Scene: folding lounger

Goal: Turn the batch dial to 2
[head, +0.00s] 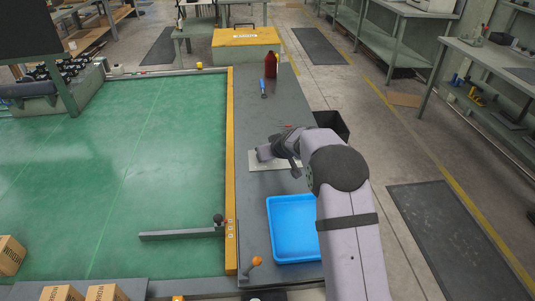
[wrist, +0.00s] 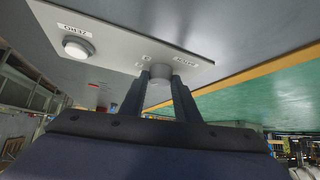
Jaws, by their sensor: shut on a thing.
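The batch dial (wrist: 160,72) is a grey round knob on a pale panel (wrist: 110,45), seen in the wrist view. A white round button (wrist: 77,47) sits on the same panel, to the left of the dial. My gripper (wrist: 159,88) is shut on the dial, one dark finger on each side of it. In the head view the panel (head: 284,165) lies on the grey table, and my gripper (head: 264,153) covers its upper part, hiding the dial. The dial's pointer and most of its marks cannot be read.
A blue tray (head: 292,258) lies on the table below the panel. A yellow rail (head: 231,170) borders the green surface (head: 160,110). A blue-handled tool (head: 263,88) and red bottle (head: 271,65) are farther back.

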